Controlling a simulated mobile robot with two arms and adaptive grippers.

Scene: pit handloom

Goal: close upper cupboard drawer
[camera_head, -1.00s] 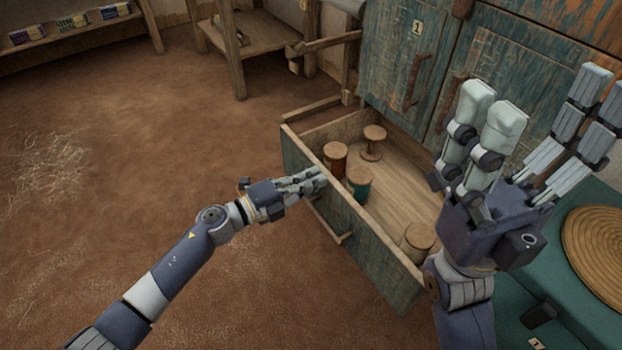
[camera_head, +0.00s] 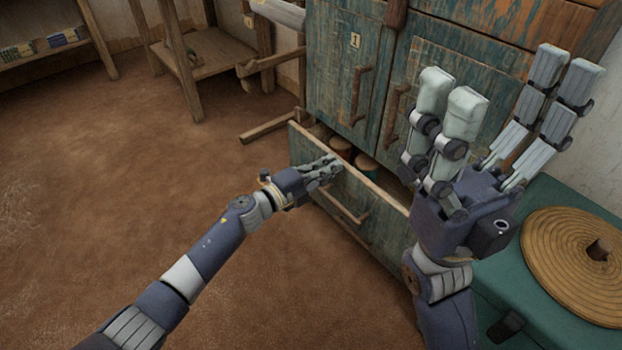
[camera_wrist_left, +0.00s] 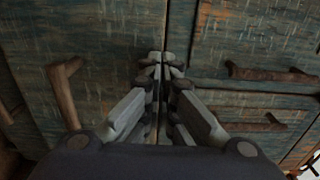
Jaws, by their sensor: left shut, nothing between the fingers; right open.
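The upper cupboard drawer (camera_head: 378,232) is a weathered teal wooden drawer with a wooden bar handle (camera_head: 341,206). It stands partly out from the cupboard below two doors, with a narrow opening showing. Two spools, one brown (camera_head: 341,148) and one green-and-wood (camera_head: 366,165), show inside; the rest of the inside is hidden. My left gripper (camera_head: 330,167) is shut and empty, its fingertips at the drawer front's top edge; contact is hard to tell. It also shows shut in the left wrist view (camera_wrist_left: 160,62). My right gripper (camera_head: 505,95) is open and raised in front of the cupboard.
The cupboard doors (camera_head: 345,75) above are shut and have wooden handles. A teal chest (camera_head: 545,190) with a round coiled mat (camera_head: 575,262) stands at the right. A wooden frame (camera_head: 215,60) stands at the back left. The brown floor (camera_head: 120,200) at the left is clear.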

